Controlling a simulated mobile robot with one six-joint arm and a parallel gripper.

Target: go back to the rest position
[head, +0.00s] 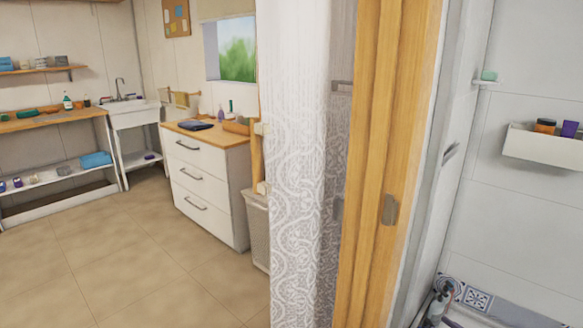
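My gripper cannot be made out in the head view. The task names no object. A small grey rounded object (442,298) shows low at the right, beside the patterned tile; it is too small to tell what it is.
A wooden door frame (385,150) and a white patterned curtain (297,190) stand close in front. At right, a white wall shelf (545,148) holds jars. At left are a white drawer cabinet (207,192), a sink (132,113) and a workbench (50,121). The tiled floor (140,265) is clear.

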